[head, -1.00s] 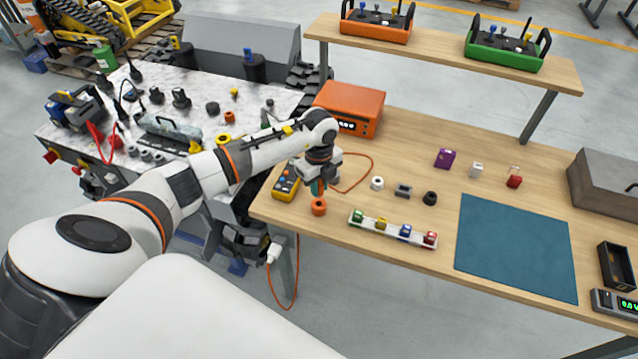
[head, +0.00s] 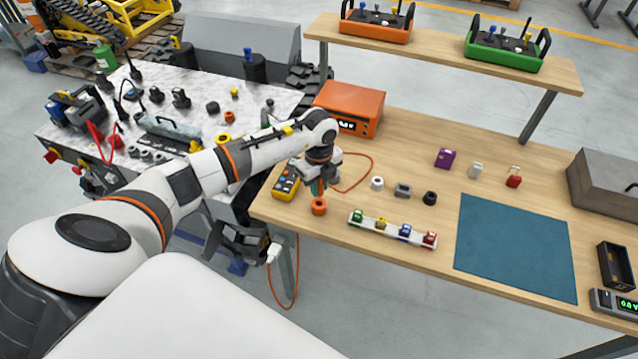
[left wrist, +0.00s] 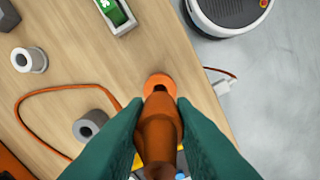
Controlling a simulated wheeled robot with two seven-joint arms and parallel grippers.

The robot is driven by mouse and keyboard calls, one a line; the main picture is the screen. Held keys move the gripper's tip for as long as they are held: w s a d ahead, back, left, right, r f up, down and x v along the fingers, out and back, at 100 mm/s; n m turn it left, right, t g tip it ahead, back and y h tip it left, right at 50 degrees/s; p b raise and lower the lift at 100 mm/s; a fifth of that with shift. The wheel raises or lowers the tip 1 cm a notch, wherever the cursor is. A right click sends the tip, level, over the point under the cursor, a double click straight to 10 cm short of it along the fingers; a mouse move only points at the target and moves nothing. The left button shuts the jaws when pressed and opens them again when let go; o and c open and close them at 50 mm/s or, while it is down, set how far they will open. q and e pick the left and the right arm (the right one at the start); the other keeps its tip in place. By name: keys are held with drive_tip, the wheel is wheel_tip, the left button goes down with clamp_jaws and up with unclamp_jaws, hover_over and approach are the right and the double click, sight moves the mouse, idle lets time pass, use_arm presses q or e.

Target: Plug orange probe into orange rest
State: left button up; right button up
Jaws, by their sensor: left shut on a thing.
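My left gripper (head: 319,187) has its teal fingers shut on the orange probe (left wrist: 158,130), which shows between them in the left wrist view. The orange rest (head: 319,207) is a short orange ring on the wooden table, near its left front edge. It also shows in the left wrist view (left wrist: 160,81), just beyond the probe's tip. The probe's tip overlaps the rest's near side in that view. I cannot tell whether it is inside the opening or just above it. My right gripper is not in view.
A yellow multimeter (head: 286,183) lies close left of the gripper. An orange cable (head: 362,177) loops to its right. White (head: 377,183), grey (head: 403,190) and black (head: 430,198) rests stand right. A rack of colored blocks (head: 392,230) lies in front. The blue mat (head: 515,247) is clear.

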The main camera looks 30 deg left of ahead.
sight(319, 195)
use_arm(q)
drive_tip(key=shift+f+b, duration=0.5)
drive_tip(key=shift+f, duration=0.15)
drive_tip(key=shift+f+b, duration=1.2)
drive_tip(key=shift+f, duration=0.45)
drive_tip(key=o, duration=1)
drive_tip(key=shift+o, duration=0.2)
drive_tip(key=shift+r, duration=0.1)
wheel_tip(319, 195, up, 12)
drive_tip(key=shift+f+b, duration=0.1)
drive_tip(key=shift+b, duration=0.8)
